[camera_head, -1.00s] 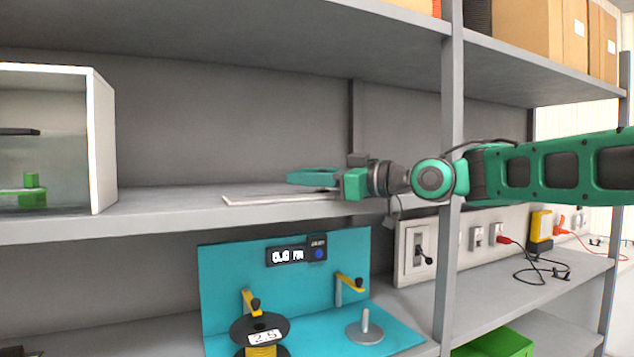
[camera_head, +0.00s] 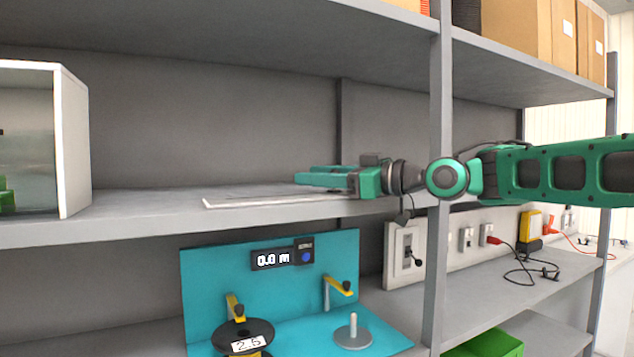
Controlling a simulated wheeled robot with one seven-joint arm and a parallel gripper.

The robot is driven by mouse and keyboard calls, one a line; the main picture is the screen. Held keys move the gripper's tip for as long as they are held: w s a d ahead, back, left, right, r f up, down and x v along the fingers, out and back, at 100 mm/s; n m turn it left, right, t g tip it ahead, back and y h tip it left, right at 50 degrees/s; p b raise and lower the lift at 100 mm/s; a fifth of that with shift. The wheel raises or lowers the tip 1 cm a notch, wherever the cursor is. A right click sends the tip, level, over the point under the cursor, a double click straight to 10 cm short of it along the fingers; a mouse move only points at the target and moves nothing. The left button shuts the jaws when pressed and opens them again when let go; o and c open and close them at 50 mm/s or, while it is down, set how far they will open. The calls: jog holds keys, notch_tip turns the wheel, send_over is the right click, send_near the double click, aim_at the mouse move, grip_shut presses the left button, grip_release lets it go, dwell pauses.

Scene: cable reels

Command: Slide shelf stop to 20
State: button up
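My gripper (camera_head: 300,178) reaches in from the right over the middle shelf (camera_head: 130,222), its green fingers pointing left. Two finger edges show, one behind the other, but the gap between them is not clear. A flat pale strip (camera_head: 235,202) lies along the shelf's front, below and to the left of the fingertips. Its markings are too small to read, and its right part is hidden by or beneath my gripper. I cannot pick out a shelf stop for certain. Nothing is clearly seen between the fingers.
A white-sided box (camera_head: 72,140) stands left on the same shelf. A grey upright post (camera_head: 437,110) stands near my wrist. Below are a teal reel stand (camera_head: 215,275) reading 0.0, a reel labelled 2.5 (camera_head: 243,338) and a socket panel (camera_head: 400,245). The shelf between box and strip is clear.

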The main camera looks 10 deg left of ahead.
jog(key=shift+f, duration=0.1)
jog(key=shift+d, duration=0.2)
jog(key=v, duration=1)
jog(key=shift+d+f, duration=0.1)
jog(key=shift+d, duration=0.05)
jog(key=shift+s, duration=0.1)
